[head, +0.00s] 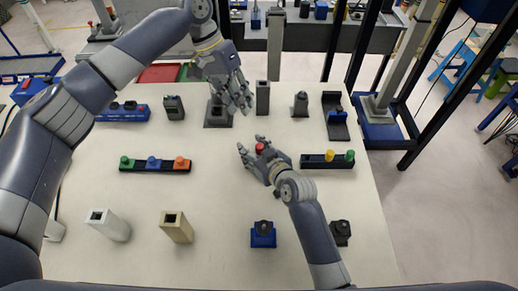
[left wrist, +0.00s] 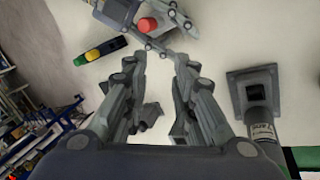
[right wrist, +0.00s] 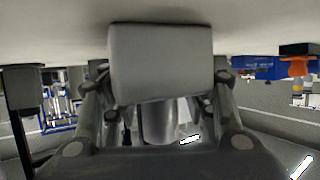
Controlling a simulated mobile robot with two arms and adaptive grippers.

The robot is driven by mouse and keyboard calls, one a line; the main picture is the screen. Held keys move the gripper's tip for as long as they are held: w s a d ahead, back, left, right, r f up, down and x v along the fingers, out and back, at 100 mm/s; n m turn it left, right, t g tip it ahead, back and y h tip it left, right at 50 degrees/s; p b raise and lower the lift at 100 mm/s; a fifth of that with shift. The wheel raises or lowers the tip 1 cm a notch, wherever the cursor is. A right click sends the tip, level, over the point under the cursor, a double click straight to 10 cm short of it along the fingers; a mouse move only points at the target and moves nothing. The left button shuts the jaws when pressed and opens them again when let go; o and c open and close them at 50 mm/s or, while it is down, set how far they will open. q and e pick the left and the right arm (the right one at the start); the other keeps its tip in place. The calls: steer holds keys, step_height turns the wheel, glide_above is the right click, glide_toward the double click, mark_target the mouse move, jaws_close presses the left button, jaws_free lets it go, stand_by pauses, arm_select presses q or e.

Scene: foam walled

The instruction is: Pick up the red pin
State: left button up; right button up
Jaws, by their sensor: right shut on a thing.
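The red pin (head: 260,147) shows its red top among the fingers of my right gripper (head: 254,150), near the middle of the table. The red pin (left wrist: 148,25) also shows in the left wrist view, beside the right gripper's fingers. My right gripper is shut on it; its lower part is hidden. In the right wrist view I cannot make out the pin; a grey block (right wrist: 160,62) fills the space ahead of the fingers. My left gripper (head: 240,98) is open and empty, farther back and to the left of the pin. Its fingers (left wrist: 160,62) stand apart.
A black rack (head: 315,161) with yellow and green pins lies just right of my right gripper. Another rack (head: 140,166) holds green, blue and orange pins. A tall grey block (head: 263,97) stands behind. White (head: 108,225) and beige (head: 177,228) blocks stand at the front left.

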arm_select(q)
steer(key=n+g, duration=0.1)
steer(key=n, duration=0.5)
steer(key=n+g+y, duration=0.2)
steer(key=n, duration=0.4)
glide_above(258, 145)
steer(key=w+a, duration=0.2)
steer(key=w, duration=0.1)
step_height(258, 145, down, 5)
steer(key=x, duration=0.5)
steer(key=shift+s+d+r, duration=0.2)
steer(key=shift+s+d, duration=0.05)
steer(key=shift+d, duration=0.05)
steer(key=shift+s+d+f, duration=0.2)
steer(key=shift+f, duration=0.35)
jaws_close()
